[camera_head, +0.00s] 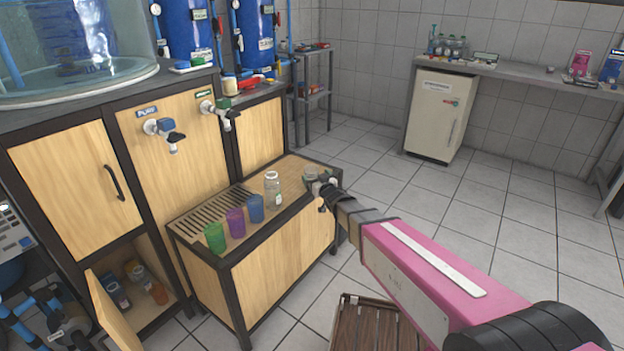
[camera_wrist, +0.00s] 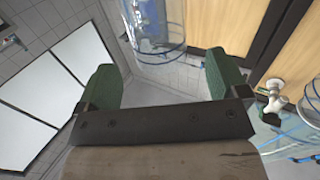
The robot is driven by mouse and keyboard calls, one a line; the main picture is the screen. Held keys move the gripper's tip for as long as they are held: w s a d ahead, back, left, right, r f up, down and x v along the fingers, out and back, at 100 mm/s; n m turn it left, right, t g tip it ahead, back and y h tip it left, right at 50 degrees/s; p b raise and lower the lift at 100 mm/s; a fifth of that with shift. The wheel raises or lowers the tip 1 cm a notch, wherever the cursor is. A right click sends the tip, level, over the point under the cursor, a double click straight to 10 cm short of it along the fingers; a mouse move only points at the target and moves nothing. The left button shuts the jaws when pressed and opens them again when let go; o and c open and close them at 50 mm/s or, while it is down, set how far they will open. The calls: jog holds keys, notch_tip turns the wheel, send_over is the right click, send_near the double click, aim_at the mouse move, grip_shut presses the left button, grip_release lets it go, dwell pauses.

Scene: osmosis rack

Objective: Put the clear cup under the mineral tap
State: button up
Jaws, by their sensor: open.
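A small clear cup (camera_head: 310,174) stands at the right end of the low wooden bench, partly hidden by my gripper (camera_head: 322,189). My gripper is close beside it, with open jaws. The wrist view shows the green fingers (camera_wrist: 162,82) spread apart, with nothing clamped between them. A clear cylinder (camera_wrist: 157,28) shows beyond them, cut by the top edge; I cannot tell whether it is the cup. The tap under a green label (camera_head: 221,113), too small to read, is on the wooden panel. To its left is the PURE tap (camera_head: 163,131).
A green cup (camera_head: 214,238), a purple cup (camera_head: 235,223), a blue cup (camera_head: 256,209) and a glass jar (camera_head: 272,190) stand in a row on the bench (camera_head: 292,168). A lower cabinet door (camera_head: 110,312) hangs open.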

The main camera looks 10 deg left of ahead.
jog(key=x, duration=0.5)
jog(key=shift+w+a+r, duration=0.1)
jog(key=shift+w+r, duration=0.05)
jog(key=c, duration=1)
